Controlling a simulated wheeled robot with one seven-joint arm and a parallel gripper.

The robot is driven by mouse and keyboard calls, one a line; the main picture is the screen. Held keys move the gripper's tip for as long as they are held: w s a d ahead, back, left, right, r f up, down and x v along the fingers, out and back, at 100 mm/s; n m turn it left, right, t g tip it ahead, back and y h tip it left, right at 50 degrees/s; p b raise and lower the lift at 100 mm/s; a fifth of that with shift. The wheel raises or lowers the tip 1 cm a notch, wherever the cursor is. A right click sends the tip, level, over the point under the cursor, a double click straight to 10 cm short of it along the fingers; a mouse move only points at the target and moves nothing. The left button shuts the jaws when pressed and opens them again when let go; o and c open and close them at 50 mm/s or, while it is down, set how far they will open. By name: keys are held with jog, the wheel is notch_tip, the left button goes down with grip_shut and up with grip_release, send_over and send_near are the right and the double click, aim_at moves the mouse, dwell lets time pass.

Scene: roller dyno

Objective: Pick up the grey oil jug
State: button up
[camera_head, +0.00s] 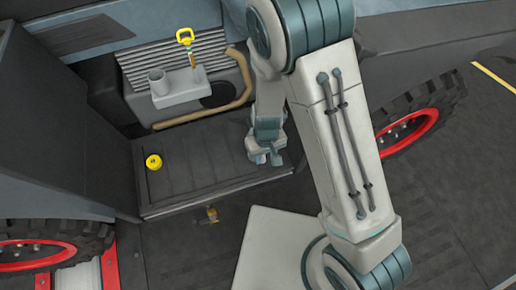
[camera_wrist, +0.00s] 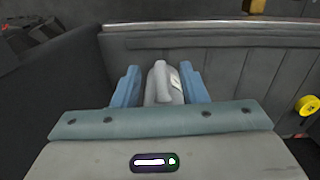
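The grey oil jug (camera_wrist: 163,85), with a small white label on its right side, is in the middle of the wrist view. My gripper (camera_wrist: 161,90) has its two blue fingers apart, one on each side of the jug. Only narrow gaps show beside the jug, and I cannot tell whether a finger touches it. The lower part of the jug is hidden by my gripper body. In the head view my gripper (camera_head: 264,155) is low over the right part of the dark ribbed tray, and the jug there is mostly hidden by it.
The dark tray (camera_head: 205,178) has a raised front lip. A yellow round cap (camera_head: 153,162) lies on its left. Behind it are a grey block with a cup (camera_head: 176,88), a yellow-handled dipstick (camera_head: 185,37) and a tan hose (camera_head: 205,115). A brass fitting (camera_head: 212,214) sits before the lip.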

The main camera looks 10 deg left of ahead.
aim_at(264, 157)
jog(key=f, duration=0.1)
jog(key=f+b, duration=0.1)
jog(key=f, duration=0.1)
jog(key=w+f+b, duration=0.1)
jog(key=f, duration=0.1)
jog(key=shift+a, duration=0.25)
grip_shut()
jog(key=shift+r, duration=0.15)
jog(key=shift+r+p, duration=0.55)
jog(key=shift+r, duration=0.5)
notch_tip(264, 157, up, 2)
jog(key=shift+p, duration=0.4)
jog(key=s+d+r+p, duration=0.4)
jog(key=s+d+r, duration=0.2)
jog(key=s, duration=0.1)
jog(key=shift+d, duration=0.2)
jog(key=p, duration=0.4)
jog(key=shift+s+d+r, duration=0.1)
jog(key=shift+s+d, duration=0.15)
jog(key=shift+d, duration=0.05)
